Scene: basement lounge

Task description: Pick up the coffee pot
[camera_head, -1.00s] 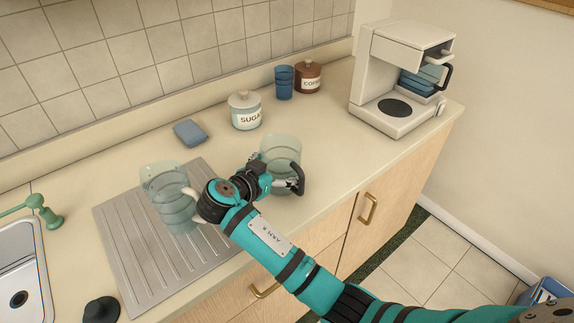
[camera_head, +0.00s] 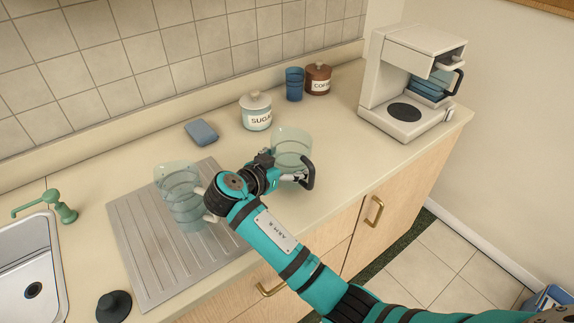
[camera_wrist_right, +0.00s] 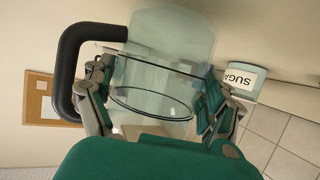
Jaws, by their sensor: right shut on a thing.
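The coffee pot (camera_head: 292,146) is a clear glass vessel with a black handle (camera_head: 308,174) on its right side in the head view. My right gripper (camera_head: 285,175) is at its near side, shut on its glass body. In the right wrist view the pot (camera_wrist_right: 168,45) lies between the two fingers (camera_wrist_right: 155,100), with its black handle at the left. The fingers and arm hide part of the pot and its base in the head view. Whether its base touches the counter is hard to tell. My left gripper is not in view.
A clear pitcher (camera_head: 178,185) stands close left of my right wrist on the ribbed drainboard (camera_head: 150,262). The sugar jar (camera_head: 257,112), blue cup (camera_head: 294,84) and coffee jar (camera_head: 318,78) stand behind. The coffee maker (camera_head: 400,65) holds a bluish vessel with a black handle.

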